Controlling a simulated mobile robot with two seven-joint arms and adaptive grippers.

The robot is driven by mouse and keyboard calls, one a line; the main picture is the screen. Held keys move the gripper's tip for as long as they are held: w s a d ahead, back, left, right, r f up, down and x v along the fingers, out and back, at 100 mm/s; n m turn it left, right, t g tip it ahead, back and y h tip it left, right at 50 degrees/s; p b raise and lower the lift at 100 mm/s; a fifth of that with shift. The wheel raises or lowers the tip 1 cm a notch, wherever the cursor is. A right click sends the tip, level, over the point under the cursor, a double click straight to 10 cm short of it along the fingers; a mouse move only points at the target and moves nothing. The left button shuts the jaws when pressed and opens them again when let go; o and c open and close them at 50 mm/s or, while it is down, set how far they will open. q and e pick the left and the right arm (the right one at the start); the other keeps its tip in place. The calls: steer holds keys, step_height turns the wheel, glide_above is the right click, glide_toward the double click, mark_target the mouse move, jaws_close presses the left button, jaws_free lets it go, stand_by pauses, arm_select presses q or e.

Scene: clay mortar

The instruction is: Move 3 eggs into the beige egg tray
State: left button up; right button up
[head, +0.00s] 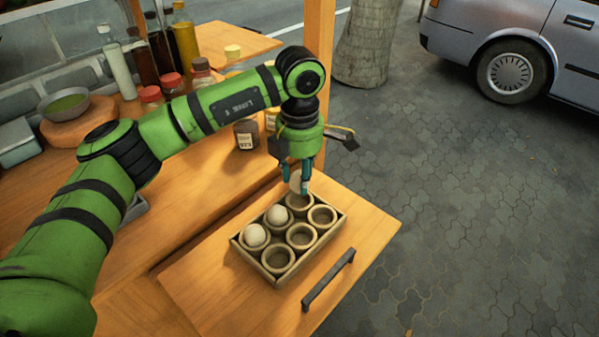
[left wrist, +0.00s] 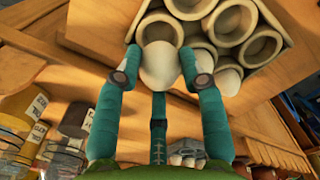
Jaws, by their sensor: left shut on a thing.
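The beige egg tray (head: 240,248) sits on the wooden board, with two columns of round cups. Two pale eggs rest in its left column, one in the near-left cup (head: 255,235) and one in the middle-left cup (head: 277,215). My left gripper (head: 301,185) is shut on a third egg (head: 295,181) at the tray's far-left cup. In the left wrist view this egg (left wrist: 160,65) sits between the two teal fingers, beside the tray's cups (left wrist: 225,25). Whether it touches the cup is hidden. My right gripper is not in view.
A dark handle (head: 328,280) lies along the board's right side. Jars (head: 246,134) and tall bottles (head: 185,40) stand on the counter behind my arm. A bowl (head: 64,104) is at far left. Paving lies to the right.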

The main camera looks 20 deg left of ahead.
arm_select(q)
steer(key=shift+f+b, duration=1.9)
steer(key=shift+f, duration=0.65)
stand_by(0.9)
steer(key=o, duration=0.8)
